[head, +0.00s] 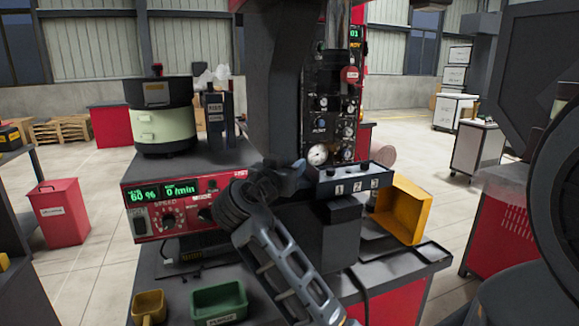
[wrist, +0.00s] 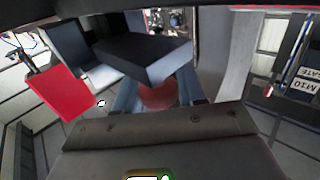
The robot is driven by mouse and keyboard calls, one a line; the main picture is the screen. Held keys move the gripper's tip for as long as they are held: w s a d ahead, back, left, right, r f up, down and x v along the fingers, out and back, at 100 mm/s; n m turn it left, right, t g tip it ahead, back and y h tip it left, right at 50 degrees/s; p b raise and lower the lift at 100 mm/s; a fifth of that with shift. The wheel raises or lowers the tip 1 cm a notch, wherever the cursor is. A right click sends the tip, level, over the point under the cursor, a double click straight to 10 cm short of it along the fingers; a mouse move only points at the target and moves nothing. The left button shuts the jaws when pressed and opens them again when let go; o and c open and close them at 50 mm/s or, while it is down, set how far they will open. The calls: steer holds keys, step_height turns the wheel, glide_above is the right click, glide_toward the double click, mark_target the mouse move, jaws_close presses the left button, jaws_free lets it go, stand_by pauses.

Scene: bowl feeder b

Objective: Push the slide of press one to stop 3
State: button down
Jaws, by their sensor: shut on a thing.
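The slide unit of the press (head: 350,183) is a dark box with stop labels 1, 2 and 3 from left to right on its front. My gripper (head: 290,178) is at the left end of this box, left of label 1. In the wrist view, a dull red round part (wrist: 160,96) shows between my blue-grey fingers, and my gripper is shut on it. A dark block (wrist: 145,55) hides part of the fingers there. The slide's exact position against the stops cannot be told, as my gripper and wrist cover that end.
A yellow-orange bin (head: 405,208) stands close on the right of the slide unit. The red control box (head: 180,208) and bowl feeder (head: 162,125) are on the left. A green bin (head: 218,300) sits below. The press column (head: 275,85) rises just behind my gripper.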

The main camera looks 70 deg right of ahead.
steer(key=w+a+b, duration=0.3)
steer(key=w+a, duration=0.3)
steer(key=w, duration=0.1)
steer(key=shift+w+a, duration=0.3)
steer(key=shift+w, duration=0.05)
steer(key=shift+r, duration=0.1)
steer(key=c, duration=0.8)
jaws_free()
steer(key=shift+w+a+b, duration=0.15)
steer(key=shift+a+b, duration=0.25)
steer(key=shift+a, duration=1.55)
steer(key=shift+w+a+b, duration=0.1)
steer(key=shift+a+b, duration=0.3)
steer(key=shift+a, duration=1.55)
